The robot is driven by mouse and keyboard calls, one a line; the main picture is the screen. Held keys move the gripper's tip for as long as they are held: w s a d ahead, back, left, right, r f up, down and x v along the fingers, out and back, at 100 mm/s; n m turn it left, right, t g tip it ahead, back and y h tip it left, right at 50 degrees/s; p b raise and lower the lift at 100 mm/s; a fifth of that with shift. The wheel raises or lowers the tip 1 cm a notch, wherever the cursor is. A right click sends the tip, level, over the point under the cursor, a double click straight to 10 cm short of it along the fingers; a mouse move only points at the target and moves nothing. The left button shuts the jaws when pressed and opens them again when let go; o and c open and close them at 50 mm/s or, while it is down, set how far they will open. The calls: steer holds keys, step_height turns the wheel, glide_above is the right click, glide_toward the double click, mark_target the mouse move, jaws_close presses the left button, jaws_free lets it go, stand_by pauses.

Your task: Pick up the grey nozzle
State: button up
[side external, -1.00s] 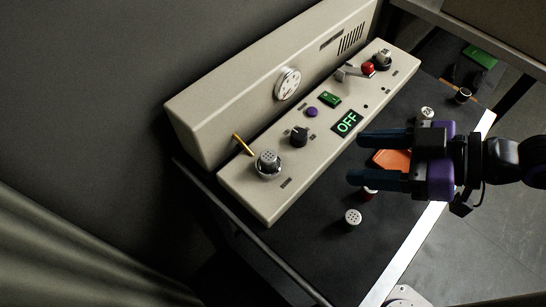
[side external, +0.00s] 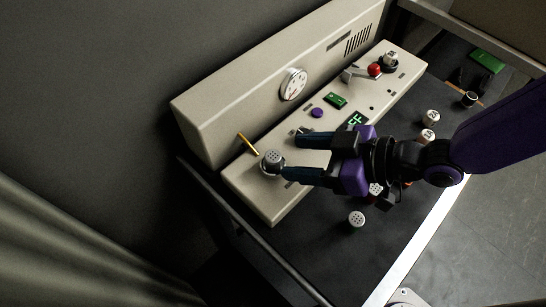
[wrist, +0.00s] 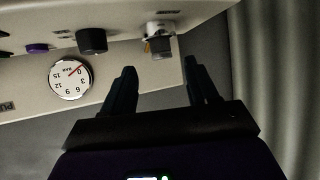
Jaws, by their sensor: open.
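The grey nozzle (side external: 273,157), with a perforated top, sits upright in a round metal seat at the left end of the beige brewer's panel. It also shows in the wrist view (wrist: 161,45), just beyond the fingertips and between their lines. My gripper (side external: 291,156) is open and empty, its two dark blue fingers pointing left over the panel. The lower fingertip appears close beside the nozzle in the side view; whether it touches cannot be told.
A gauge (side external: 293,84) is on the back wall. A purple button (side external: 317,113), green switch (side external: 336,100) and red-knobbed lever (side external: 375,69) lie further right. Loose caps, including a white-topped one (side external: 357,218), stand on the dark table.

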mark_target(274, 156)
steer(key=shift+x, duration=2.3)
steer(key=shift+s+a+r, duration=0.1)
jaws_close()
